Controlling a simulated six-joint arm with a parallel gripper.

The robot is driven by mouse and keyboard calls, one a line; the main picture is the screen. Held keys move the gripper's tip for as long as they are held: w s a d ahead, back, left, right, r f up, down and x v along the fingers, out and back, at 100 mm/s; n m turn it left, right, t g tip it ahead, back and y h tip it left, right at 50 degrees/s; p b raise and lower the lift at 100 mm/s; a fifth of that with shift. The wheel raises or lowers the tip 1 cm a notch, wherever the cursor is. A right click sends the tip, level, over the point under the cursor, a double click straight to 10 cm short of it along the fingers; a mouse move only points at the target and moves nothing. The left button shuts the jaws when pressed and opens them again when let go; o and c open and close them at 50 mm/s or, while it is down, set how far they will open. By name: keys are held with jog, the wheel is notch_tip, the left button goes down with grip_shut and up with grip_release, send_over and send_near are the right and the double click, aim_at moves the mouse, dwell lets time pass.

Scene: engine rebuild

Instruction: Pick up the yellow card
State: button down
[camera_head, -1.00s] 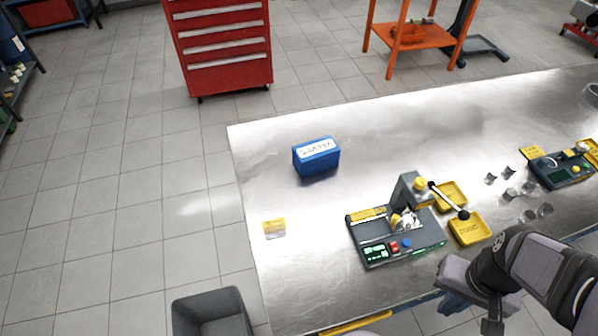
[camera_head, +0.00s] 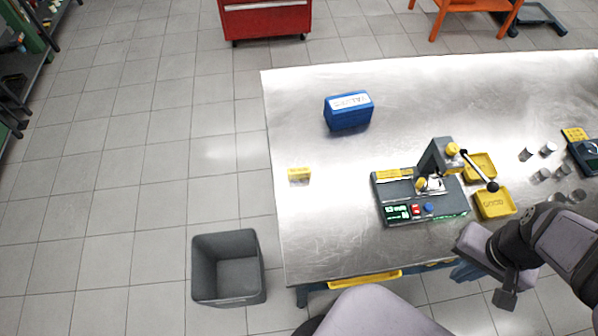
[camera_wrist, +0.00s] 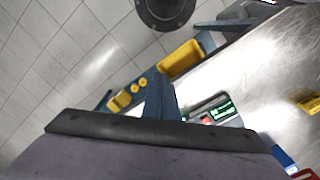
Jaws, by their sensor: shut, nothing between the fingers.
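The yellow card (camera_head: 299,175) lies small and flat on the left part of the metal bench in the head view, apart from other objects. In the head view my arm reaches in at the lower right, by the bench's front edge and well to the right of the card. The fingertips are not clear there.
A blue box (camera_head: 348,112) stands behind the card. A grey lever fixture (camera_head: 400,200) and yellow trays (camera_head: 494,203) are to its right, with several metal cylinders beyond. A grey bin (camera_head: 228,268) is on the floor left of the bench (camera_head: 330,230). Bench around the card is clear.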

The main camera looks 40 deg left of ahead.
dwell(0.4)
jog(key=c, duration=0.8)
grip_release()
